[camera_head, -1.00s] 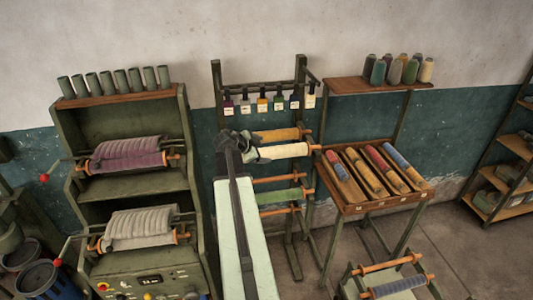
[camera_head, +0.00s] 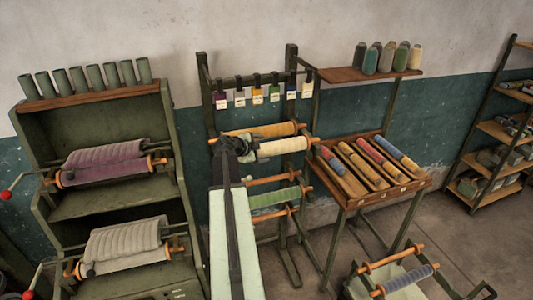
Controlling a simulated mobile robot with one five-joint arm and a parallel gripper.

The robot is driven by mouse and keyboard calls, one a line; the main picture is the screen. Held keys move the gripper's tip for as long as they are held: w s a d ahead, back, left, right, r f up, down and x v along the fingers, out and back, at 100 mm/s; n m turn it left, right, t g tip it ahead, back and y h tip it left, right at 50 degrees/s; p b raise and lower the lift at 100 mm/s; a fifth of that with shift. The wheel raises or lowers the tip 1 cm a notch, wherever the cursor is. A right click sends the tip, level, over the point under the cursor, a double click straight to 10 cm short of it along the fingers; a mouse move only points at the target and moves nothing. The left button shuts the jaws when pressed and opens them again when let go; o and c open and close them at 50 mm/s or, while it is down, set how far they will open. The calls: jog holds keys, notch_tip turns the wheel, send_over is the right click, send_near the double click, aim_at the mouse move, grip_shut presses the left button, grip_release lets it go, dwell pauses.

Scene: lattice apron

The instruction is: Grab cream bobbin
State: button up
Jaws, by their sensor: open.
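The cream bobbin (camera_head: 283,146) lies level on the green rack (camera_head: 203,95), its orange end pointing right. A darker yellow bobbin (camera_head: 268,130) lies just behind and above it. My gripper (camera_head: 243,149) is dark and open, at the left end of the cream bobbin. It overlaps that end in the picture; whether it touches is unclear. My pale arm hides part of the rack's lower left.
A green bobbin (camera_head: 275,197) and bare orange spindles sit lower on the rack. Colour tags (camera_head: 257,94) hang above. A wooden tray table (camera_head: 378,199) with several bobbins stands close on the right; a winding machine (camera_head: 100,115) stands left.

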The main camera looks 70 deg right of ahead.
aim_at(270, 149)
jog(key=shift+d+f, duration=0.4)
jog(key=shift+d, duration=0.05)
jog(key=b+x, duration=0.1)
jog(key=x, duration=0.2)
jog(key=b+x, duration=0.1)
jog(key=x, duration=0.1)
jog(key=shift+s+b, duration=0.3)
jog(key=shift+b, duration=0.05)
jog(key=shift+a+r, duration=0.1)
jog(key=shift+a, duration=0.05)
jog(key=shift+c, duration=0.9)
grip_shut()
jog(key=shift+r, duration=0.1)
